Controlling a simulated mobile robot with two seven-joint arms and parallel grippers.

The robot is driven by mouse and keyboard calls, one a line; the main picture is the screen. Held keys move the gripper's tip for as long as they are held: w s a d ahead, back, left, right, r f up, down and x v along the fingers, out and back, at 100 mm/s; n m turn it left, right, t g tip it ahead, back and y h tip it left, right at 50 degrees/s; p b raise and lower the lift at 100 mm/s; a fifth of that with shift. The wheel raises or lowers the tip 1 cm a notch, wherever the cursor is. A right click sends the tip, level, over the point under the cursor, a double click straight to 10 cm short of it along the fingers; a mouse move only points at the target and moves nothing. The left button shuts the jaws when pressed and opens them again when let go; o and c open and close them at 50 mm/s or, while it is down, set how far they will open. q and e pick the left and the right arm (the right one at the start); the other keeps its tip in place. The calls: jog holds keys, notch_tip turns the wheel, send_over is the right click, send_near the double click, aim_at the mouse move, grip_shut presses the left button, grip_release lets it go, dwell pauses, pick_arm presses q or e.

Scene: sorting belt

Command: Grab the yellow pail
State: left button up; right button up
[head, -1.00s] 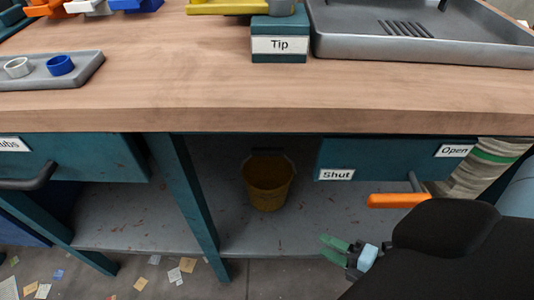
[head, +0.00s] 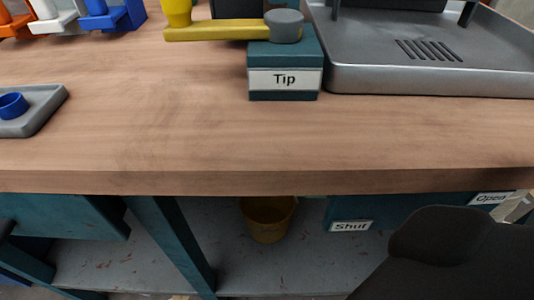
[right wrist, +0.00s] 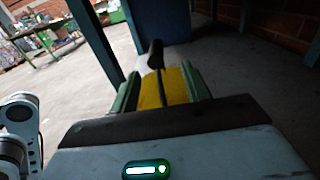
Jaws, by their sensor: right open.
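The yellow pail (head: 268,222) stands on the grey shelf under the workbench in the head view; the bench edge hides its top. In the right wrist view the yellow pail (right wrist: 176,86) shows straight ahead, with a dark upright piece at its far side, probably its handle. My right gripper (right wrist: 161,82) is open, its green fingers on either side of the yellow surface. I cannot tell whether they touch it. In the head view my right gripper is hidden, and only my black arm shows at lower right. My left gripper is not in view.
The workbench top (head: 150,130) overhangs the shelf (head: 240,270). A teal leg (head: 178,240) stands left of the pail, and a drawer marked Shut (head: 400,210) is to its right. A box marked Tip (head: 285,80) and a grey tray (head: 430,82) sit on top.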

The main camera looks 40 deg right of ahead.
jog(key=shift+s+b+x, duration=0.2)
jog(key=shift+b+x, duration=0.25)
jog(key=shift+x, duration=2.75)
jog(key=shift+a+r, duration=0.1)
jog(key=shift+a, duration=0.05)
grip_shut()
jog(key=shift+r, duration=0.1)
